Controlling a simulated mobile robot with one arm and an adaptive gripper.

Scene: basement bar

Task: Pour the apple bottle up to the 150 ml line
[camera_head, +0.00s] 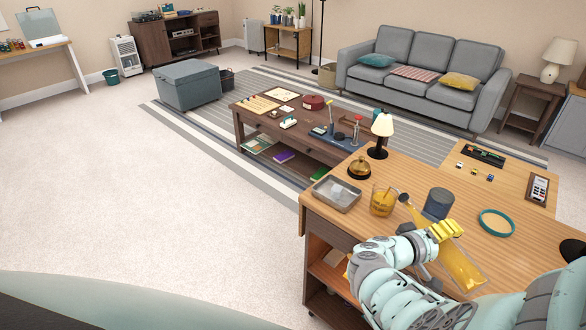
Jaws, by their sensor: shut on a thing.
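The apple bottle (459,268) is a long amber-yellow bottle, lying steeply tilted over the wooden counter (530,254). Its narrow neck points up-left in the picture, and its dark mouth end is close to the right side of a glass. My gripper (445,232), with yellow fingers, is shut around the bottle's body. The glass (383,201) stands upright on the counter and holds amber liquid. The 150 ml line and the exact liquid level are too small to read. I cannot tell whether liquid is flowing. My arm hides part of the counter's front.
A dark grey cylinder (438,203) stands just behind the bottle. A metal tray (337,195) and a brass bell (359,167) are left of and behind the glass. A small lamp (381,133) stands at the counter's back edge. A teal ring (496,223) lies to the right.

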